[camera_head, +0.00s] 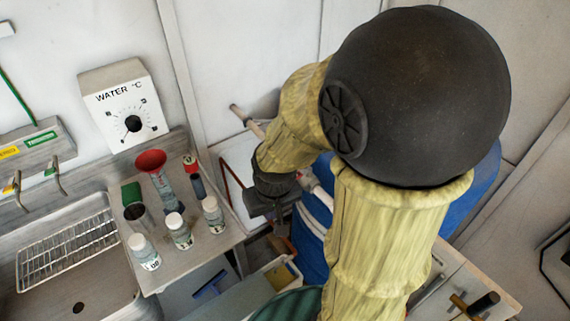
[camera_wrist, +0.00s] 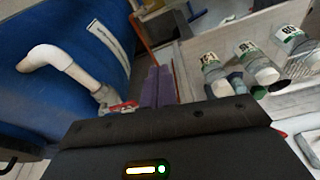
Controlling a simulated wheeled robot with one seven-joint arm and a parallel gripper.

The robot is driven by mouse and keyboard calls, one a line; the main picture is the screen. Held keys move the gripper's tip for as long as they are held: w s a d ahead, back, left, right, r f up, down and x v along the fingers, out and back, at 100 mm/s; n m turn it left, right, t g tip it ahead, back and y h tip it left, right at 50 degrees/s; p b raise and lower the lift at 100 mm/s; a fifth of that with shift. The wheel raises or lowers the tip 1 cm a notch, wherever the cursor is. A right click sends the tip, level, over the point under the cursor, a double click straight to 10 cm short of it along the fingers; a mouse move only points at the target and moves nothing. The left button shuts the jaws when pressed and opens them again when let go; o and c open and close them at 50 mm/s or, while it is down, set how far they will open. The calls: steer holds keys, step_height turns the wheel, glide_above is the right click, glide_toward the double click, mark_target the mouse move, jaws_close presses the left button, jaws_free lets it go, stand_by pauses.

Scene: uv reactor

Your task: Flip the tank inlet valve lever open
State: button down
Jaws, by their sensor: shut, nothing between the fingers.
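The blue tank (camera_wrist: 75,45) fills the left of the wrist view. It also shows behind my arm in the head view (camera_head: 312,245). A white elbow pipe (camera_wrist: 62,60) comes off the tank and runs down to a red valve lever (camera_wrist: 122,107). The lever is close to the left of my gripper (camera_wrist: 158,72), whose purple fingers are together and empty. I see no clear contact between fingers and lever. The gripper body hides what lies below the lever. In the head view a short piece of white pipe shows beside my dark gripper body, and I cannot make out the lever.
The bottles stand right of my fingers in the wrist view. A sink with a wire rack (camera_head: 68,250) is further left.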

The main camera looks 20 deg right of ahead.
steer(key=w+d+r+n+g+p, duration=0.1)
steer(key=w+d+r+g+p, duration=0.1)
steer(key=w, duration=0.8)
steer(key=w+d+r+n+g+p, duration=0.1)
steer(key=w+d+r+g+p, duration=0.2)
steer(key=w, duration=0.7)
steer(key=d+r+p, duration=0.2)
steer(key=d+p, duration=0.1)
steer(key=p, duration=0.1)
steer(key=shift+d+h, duration=0.3)
steer(key=s+d+f+p, duration=0.1)
steer(key=s+f+p, duration=0.4)
steer(key=f, duration=0.4)
steer(key=shift+s+f, duration=0.35)
steer(key=shift+s, duration=0.25)
